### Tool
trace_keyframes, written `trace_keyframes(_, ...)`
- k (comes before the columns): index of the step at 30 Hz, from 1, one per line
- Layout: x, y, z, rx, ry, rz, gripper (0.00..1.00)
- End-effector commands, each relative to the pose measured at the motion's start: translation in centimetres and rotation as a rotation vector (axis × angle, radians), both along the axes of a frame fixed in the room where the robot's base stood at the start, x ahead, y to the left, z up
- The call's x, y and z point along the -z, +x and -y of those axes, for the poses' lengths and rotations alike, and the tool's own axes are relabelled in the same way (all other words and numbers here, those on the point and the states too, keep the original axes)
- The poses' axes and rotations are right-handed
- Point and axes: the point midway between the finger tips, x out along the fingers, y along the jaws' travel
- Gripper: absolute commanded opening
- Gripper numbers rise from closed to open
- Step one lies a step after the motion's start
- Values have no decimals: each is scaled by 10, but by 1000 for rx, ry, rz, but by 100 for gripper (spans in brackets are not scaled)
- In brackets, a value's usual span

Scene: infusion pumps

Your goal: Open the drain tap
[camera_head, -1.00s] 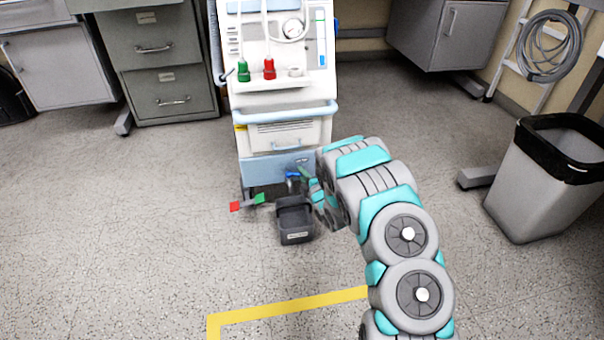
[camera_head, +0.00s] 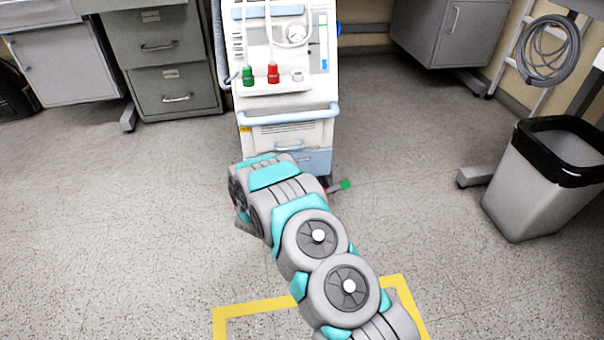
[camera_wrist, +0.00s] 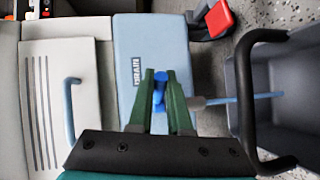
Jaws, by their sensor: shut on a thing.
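In the wrist view, my gripper (camera_wrist: 160,80) has its two green fingers shut on a blue tap handle (camera_wrist: 160,92), in front of a pale blue panel (camera_wrist: 135,55) marked DRAIN. A grey spout (camera_wrist: 200,102) sticks out to the right of the fingers. A thin blue streak (camera_wrist: 245,98) runs from it over the dark container (camera_wrist: 295,70) with a black handle. I cannot tell whether the streak is liquid or a tube. In the head view my arm hides the tap, container and fingers; the white machine (camera_head: 285,110) stands behind it.
A red pedal (camera_wrist: 218,18) shows at the top of the wrist view, and a green pedal end (camera_head: 346,184) right of the machine. A grey bin (camera_head: 540,190) stands at right, cabinets (camera_head: 160,60) at back left. Floor at left is clear.

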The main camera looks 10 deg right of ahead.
Motion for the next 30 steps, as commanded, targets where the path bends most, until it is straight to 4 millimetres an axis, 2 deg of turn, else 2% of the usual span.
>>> trace_keyframes(12,1,-4,-10,182,0,-3,0)
trace_keyframes(30,2,-4,-10,231,1,-2,0)
